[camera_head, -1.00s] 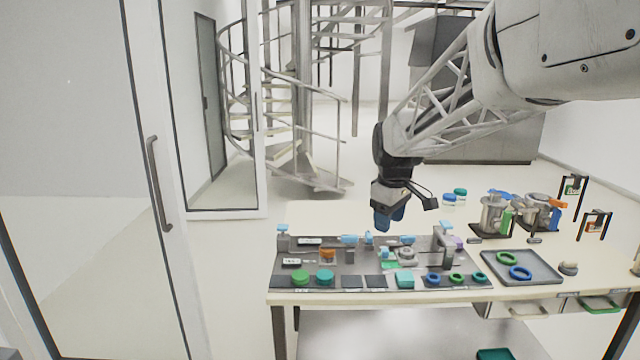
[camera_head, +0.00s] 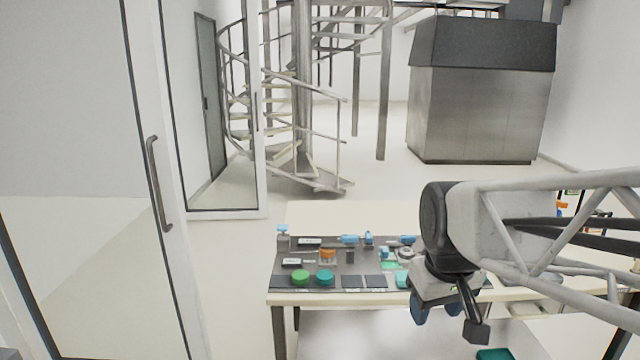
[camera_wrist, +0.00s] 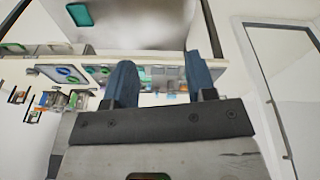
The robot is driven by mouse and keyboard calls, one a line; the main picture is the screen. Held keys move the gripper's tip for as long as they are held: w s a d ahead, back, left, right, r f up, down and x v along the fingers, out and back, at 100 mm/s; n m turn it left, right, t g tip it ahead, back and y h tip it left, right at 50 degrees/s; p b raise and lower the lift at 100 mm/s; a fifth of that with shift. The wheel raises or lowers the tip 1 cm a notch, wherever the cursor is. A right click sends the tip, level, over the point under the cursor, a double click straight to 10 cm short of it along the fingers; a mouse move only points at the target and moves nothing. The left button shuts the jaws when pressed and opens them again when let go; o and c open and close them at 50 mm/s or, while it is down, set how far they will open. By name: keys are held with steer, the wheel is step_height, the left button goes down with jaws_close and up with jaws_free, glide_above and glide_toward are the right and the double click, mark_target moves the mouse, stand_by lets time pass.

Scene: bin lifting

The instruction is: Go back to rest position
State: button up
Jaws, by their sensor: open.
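My gripper (camera_head: 433,308) is in front of the right part of the table's front edge in the head view, pointing down. Its two blue fingers are apart in the wrist view (camera_wrist: 162,88), with nothing between them but the table scene behind. The arm reaches in from the right and hides the right part of the table.
The table (camera_head: 312,213) carries a dark board (camera_head: 283,270) with green, teal, orange and blue parts. A grey tray (camera_wrist: 62,74) with rings shows in the wrist view. A teal bin (camera_head: 495,354) lies low at the bottom. A glass door (camera_head: 80,180) stands at left.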

steer(key=s+f+m, duration=0.2)
steer(key=s+f, duration=0.2)
steer(key=s, duration=0.5)
steer(key=shift+s+d+m, duration=0.2)
steer(key=shift+s+m, duration=0.1)
steer(key=shift+s, duration=0.05)
